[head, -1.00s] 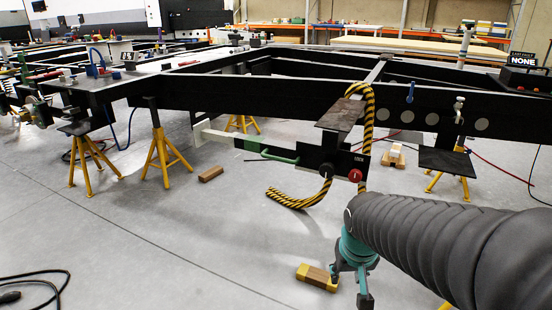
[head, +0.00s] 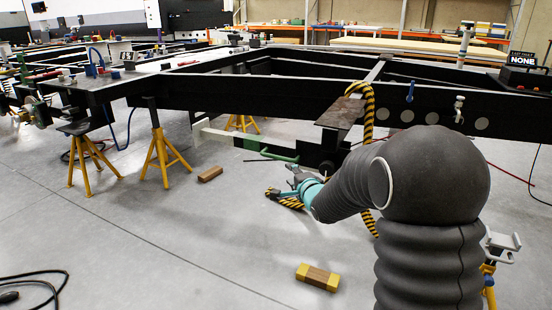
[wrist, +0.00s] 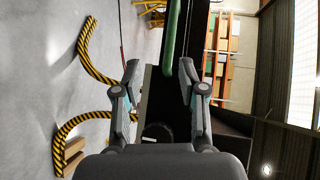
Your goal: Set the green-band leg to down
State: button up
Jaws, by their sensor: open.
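The green-band leg, black with a green band (head: 252,144) and a pale end (head: 198,132), lies about level under the side rail. A green handle (head: 280,155) sticks out along it. In the wrist view the green handle (wrist: 172,38) lies beyond and between my fingertips, with the dark leg body (wrist: 158,100) behind. My gripper (head: 292,180) is just below and in front of the handle in the head view. In the wrist view my gripper (wrist: 158,76) is open, with nothing clearly held. My arm hides the leg's right end in the head view.
A black-and-yellow striped hose (head: 368,105) hangs over the rail and curls on the floor, also showing in the wrist view (wrist: 90,55). A wood block with yellow ends (head: 318,277) and a brown block (head: 210,174) lie on the floor. Yellow stands (head: 160,150) support the chassis.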

aim_at(277, 158)
jog(key=shift+m, duration=0.9)
jog(key=x, duration=0.4)
jog(key=r+x, duration=0.1)
jog(key=x, duration=0.4)
jog(key=r+x, duration=0.1)
jog(key=x, duration=0.3)
jog(key=shift+w+a+f+p, duration=0.1)
jog(key=shift+w+a+p, duration=0.25)
jog(key=shift+w+a, duration=0.05)
grip_shut()
